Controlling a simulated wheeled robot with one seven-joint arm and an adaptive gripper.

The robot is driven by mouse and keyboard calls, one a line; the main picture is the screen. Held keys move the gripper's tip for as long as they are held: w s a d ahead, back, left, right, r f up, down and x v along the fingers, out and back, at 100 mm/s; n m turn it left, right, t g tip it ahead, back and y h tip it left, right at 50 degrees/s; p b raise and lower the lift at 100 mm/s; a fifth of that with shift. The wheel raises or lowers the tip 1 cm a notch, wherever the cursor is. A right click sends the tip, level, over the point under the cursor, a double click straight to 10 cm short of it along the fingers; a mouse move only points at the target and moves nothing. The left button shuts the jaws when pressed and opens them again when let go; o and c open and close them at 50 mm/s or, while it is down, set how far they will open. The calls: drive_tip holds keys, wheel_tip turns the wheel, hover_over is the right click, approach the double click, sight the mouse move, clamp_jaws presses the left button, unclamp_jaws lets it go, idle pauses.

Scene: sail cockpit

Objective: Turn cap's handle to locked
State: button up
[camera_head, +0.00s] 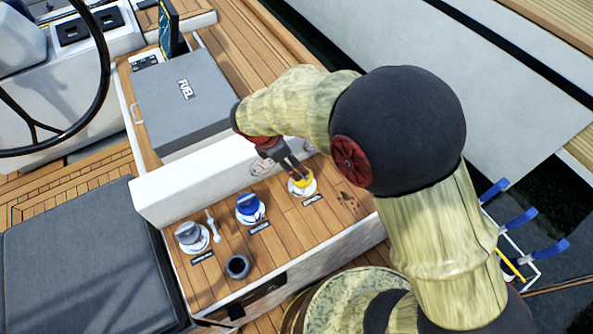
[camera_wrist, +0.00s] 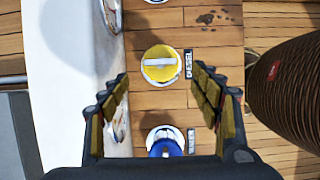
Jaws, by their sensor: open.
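A round yellow cap (camera_head: 303,188) in a white ring is set in the wooden deck panel, the farthest right of three caps. In the wrist view the yellow cap (camera_wrist: 153,73) has a pale bar handle (camera_wrist: 160,62) lying crosswise. A blue cap (camera_head: 248,206) and a grey cap (camera_head: 187,233) are to its left; the blue cap also shows at the bottom of the wrist view (camera_wrist: 165,143). My gripper (camera_head: 291,170) is open and empty above the yellow cap. In the wrist view its fingers (camera_wrist: 162,80) are apart, with the yellow cap seen between them, not gripped.
A white raised wall (camera_head: 185,190) runs just behind the caps, close to my gripper. A dark cup (camera_head: 237,266) and a small white tool (camera_head: 213,225) are near the grey cap. A grey FUEL box (camera_head: 185,100) stands behind.

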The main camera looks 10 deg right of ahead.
drive_tip(key=shift+b+x, duration=1.35)
drive_tip(key=shift+x, duration=2.55)
drive_tip(key=shift+c, duration=1.4)
drive_tip(key=c, duration=0.9)
